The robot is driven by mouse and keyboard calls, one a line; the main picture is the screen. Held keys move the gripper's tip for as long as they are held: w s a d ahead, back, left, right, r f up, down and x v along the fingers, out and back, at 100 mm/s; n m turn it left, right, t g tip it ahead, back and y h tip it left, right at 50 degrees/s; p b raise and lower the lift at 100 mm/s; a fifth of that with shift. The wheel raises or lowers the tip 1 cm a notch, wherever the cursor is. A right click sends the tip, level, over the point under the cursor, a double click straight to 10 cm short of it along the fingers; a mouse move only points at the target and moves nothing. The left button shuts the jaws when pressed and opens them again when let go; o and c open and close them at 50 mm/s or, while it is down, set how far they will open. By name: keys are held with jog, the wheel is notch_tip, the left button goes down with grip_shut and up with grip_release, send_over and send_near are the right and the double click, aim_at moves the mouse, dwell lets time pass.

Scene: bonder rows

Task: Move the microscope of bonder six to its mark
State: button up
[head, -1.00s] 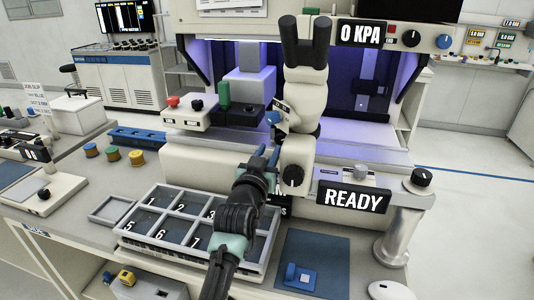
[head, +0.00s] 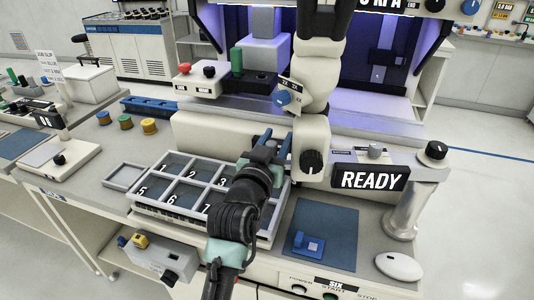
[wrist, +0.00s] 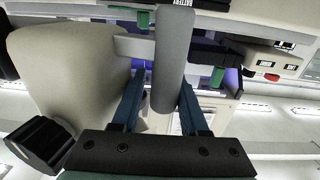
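The cream microscope (head: 318,75) stands over the front of the bonder labelled SIX, its top cut off in the head view. It has a blue knob (head: 282,98) and a black knob (head: 312,162) low on its body. My gripper (head: 272,142) is just left of the lower microscope body, its blue fingers pointing toward the bonder. In the wrist view my gripper (wrist: 162,100) is open, with a grey cylinder (wrist: 174,60) reaching down between the fingers. I see gaps beside it; contact is hard to tell. I cannot make out the microscope's mark.
A numbered tray (head: 135,212) lies below my arm. A blue mat (head: 335,222) with a small blue piece (head: 308,244) lies to the right. A READY sign (head: 370,179), a metal post (head: 410,210) and a white mouse-like object (head: 399,266) stand farther right. Colored spools (head: 126,122) sit left.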

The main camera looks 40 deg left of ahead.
jog(key=shift+a+b+v, duration=0.1)
jog(key=shift+b+v, duration=0.1)
jog(key=shift+v, duration=1.15)
jog(key=shift+a+b+v, duration=0.15)
jog(key=shift+v, duration=1.15)
jog(key=shift+s, duration=0.15)
